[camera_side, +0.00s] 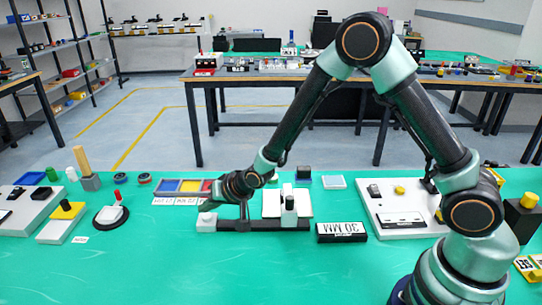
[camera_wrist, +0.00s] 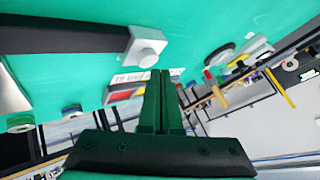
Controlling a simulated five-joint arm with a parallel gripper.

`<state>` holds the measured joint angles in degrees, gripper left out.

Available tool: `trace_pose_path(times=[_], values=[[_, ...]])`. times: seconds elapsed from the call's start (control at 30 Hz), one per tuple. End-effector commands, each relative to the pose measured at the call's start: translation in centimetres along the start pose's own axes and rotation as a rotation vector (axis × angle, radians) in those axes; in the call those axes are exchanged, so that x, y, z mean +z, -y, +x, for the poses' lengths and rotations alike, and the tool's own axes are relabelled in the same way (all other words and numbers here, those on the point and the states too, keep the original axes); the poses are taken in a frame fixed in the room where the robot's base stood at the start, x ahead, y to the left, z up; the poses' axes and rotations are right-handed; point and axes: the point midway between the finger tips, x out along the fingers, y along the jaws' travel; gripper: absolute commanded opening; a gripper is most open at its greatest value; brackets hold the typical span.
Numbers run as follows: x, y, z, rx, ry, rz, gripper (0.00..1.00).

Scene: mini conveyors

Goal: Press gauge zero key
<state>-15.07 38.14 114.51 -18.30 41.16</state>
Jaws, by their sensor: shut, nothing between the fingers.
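A low black bar (camera_side: 262,225) lies on the green table, with a white block (camera_side: 206,220) at its left end. In the wrist view the block (camera_wrist: 146,46) has a round raised button on its face, which may be the zero key; no marking on it is readable. An upright post with a white panel (camera_side: 272,205) stands toward the bar's right end. My gripper (camera_side: 207,200) is shut and empty, just above the white block. In the wrist view its fingertips (camera_wrist: 160,72) are close beside the block; I cannot tell whether they touch it.
Coloured bins (camera_side: 180,187) with labels are behind my gripper. A white panel with controls (camera_side: 385,192) is at the right. A red-handled round device (camera_side: 113,213) is at the left. The front table is clear.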

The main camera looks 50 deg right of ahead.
Motion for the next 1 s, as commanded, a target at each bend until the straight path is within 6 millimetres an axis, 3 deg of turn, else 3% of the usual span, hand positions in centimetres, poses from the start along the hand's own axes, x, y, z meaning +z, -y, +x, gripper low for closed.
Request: trace_pose_path(times=[0.43, 1.0], values=[[-0.4, 0.3, -0.5, -0.001, -0.001, 0.0, 0.0], [-2.8, 2.4, -3.6, 0.0, -0.001, 0.0, 0.0]])
